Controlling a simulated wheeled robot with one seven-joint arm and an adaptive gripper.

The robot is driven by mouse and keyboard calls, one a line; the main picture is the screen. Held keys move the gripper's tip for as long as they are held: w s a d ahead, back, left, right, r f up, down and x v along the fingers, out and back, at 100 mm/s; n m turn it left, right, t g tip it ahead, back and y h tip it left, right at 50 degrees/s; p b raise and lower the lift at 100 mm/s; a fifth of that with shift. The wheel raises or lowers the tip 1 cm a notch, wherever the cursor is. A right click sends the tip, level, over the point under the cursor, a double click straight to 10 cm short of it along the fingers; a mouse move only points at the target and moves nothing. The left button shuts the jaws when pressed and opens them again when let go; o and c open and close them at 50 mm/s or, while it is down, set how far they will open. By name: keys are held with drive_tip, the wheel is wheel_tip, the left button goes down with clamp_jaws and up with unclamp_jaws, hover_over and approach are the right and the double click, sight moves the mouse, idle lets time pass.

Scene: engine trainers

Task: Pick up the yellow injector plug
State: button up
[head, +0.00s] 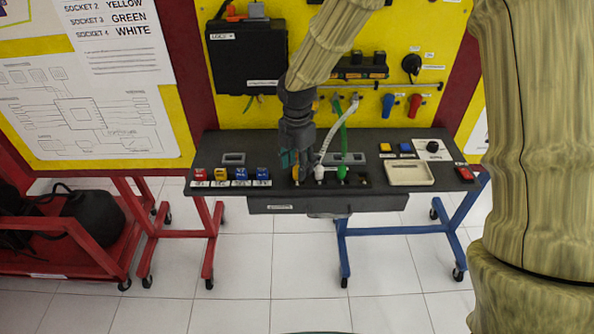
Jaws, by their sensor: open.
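The yellow injector plug (295,174) shows as a small yellow-orange patch at the left end of a row of plugs on the dark bench top. My arm comes down from the upper right, and my gripper (290,160) hangs just above and in front of it. The gripper is open, with its fingers pointing down. It hides most of the yellow plug and its cable, and I cannot tell whether the fingers touch it. The white plug (320,172) and the green plug (342,173) stand to the right, with their cables rising to the yellow panel.
The bench (390,146) carries several small coloured blocks at the left, a beige tray (409,174) at the right and a red switch (464,173). A black box (240,60) is mounted on the panel behind. A red cart (70,235) stands at the left.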

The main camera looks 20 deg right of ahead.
drive_tip(key=shift+f, duration=1.25)
drive_tip(key=c, duration=1)
